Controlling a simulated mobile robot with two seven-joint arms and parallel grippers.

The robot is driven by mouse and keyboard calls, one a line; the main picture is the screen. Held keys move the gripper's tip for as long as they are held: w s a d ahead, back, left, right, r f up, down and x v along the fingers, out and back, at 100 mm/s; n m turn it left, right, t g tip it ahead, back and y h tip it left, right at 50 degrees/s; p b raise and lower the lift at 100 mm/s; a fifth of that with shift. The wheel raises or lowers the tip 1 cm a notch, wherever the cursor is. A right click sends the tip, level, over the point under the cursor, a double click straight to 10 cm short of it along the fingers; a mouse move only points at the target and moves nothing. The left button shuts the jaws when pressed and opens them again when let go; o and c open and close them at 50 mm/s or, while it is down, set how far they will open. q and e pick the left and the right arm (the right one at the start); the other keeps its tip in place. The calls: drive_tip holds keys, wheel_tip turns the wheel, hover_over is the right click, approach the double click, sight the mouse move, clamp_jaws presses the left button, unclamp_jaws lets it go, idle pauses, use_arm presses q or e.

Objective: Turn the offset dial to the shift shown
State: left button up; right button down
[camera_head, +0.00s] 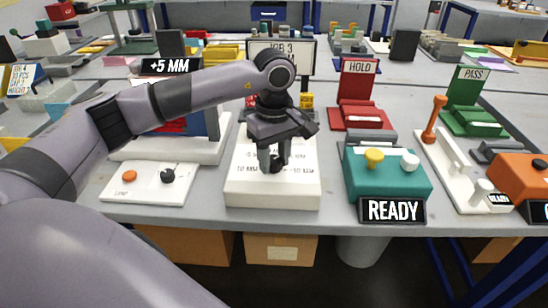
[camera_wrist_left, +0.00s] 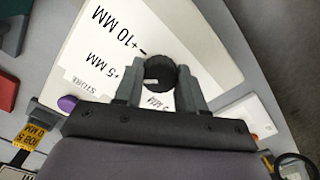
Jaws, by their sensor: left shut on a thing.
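The offset dial is a black ribbed knob (camera_wrist_left: 160,74) on a white sloped box (camera_head: 270,193). My left gripper (camera_head: 273,158) is over the box, its two fingers on either side of the knob and shut on it. In the left wrist view the fingers of the gripper (camera_wrist_left: 160,88) flank the knob, which has a small pale mark. Printed labels around it read "+10 MM" and "+5 MM", with "STORE" nearby; another label is partly hidden by the gripper. Which label the dial points at, I cannot tell. A black sign (camera_head: 171,65) reads "+5 MM". My right gripper is not in view.
A "JOB 3" board (camera_head: 295,46) stands behind the box. A white panel (camera_head: 150,183) with an orange button and black knob is at left. A teal box (camera_head: 386,178) with a "READY" sign (camera_head: 392,211) is at right. The table's front edge is close.

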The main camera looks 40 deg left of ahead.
sight(274, 160)
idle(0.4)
use_arm(q)
drive_tip(key=o, duration=1.1)
drive_tip(key=shift+c, duration=0.2)
wheel_tip(274, 160, up, 7)
drive_tip(key=shift+r, duration=0.1)
